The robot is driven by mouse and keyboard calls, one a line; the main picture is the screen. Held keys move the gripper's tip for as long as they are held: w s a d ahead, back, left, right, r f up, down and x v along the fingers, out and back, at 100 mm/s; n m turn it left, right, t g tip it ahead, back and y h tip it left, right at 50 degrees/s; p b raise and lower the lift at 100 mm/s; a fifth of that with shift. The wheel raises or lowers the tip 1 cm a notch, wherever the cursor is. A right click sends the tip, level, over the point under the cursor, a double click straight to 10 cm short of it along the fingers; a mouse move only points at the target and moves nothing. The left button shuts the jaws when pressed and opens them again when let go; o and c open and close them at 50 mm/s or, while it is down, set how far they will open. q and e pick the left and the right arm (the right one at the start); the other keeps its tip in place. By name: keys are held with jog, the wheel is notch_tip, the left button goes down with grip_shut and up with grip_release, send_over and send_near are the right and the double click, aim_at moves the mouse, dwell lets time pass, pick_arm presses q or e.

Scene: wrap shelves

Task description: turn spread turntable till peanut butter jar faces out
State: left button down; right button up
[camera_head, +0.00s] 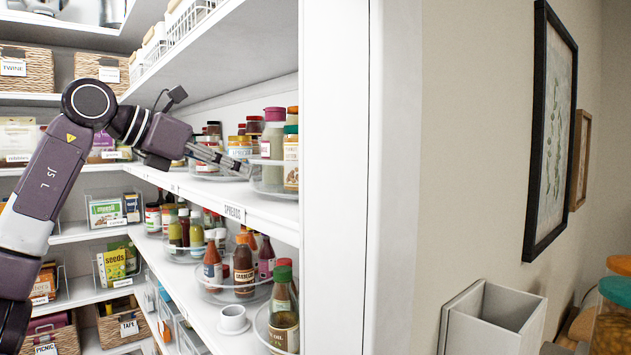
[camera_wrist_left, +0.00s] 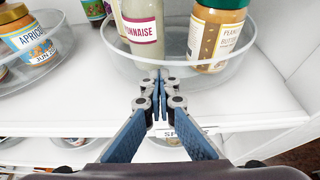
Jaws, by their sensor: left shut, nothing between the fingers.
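The clear spread turntable (camera_head: 272,190) stands at the near end of the upper shelf; its raised rim also shows in the left wrist view (camera_wrist_left: 120,52). The peanut butter jar (camera_head: 291,165), with a teal lid, stands on its right side. In the left wrist view the jar (camera_wrist_left: 218,38) is right of centre, its label partly visible through the clear rim. A mayonnaise bottle (camera_wrist_left: 143,28) with a magenta-lettered label stands left of it. My left gripper (camera_head: 246,168) is shut and empty, its tips at the turntable's front rim; I cannot tell if they touch. My right gripper is out of view.
Another turntable (camera_wrist_left: 40,60) with an apricot jar is on the left, close by. The shelf edge carries a SPREADS label (camera_head: 234,212). A white door frame (camera_head: 335,180) stands right of the shelves.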

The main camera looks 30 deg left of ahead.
pick_arm(q)
jog(key=shift+w, duration=0.1)
jog(key=shift+w+a+r+p, duration=0.1)
jog(key=shift+w+a+p, duration=0.2)
jog(key=shift+p, duration=0.2)
jog(key=shift+w+a+p, duration=0.25)
jog(key=shift+a+p, duration=0.1)
jog(key=shift+a, duration=0.1)
jog(key=shift+w+a, duration=0.15)
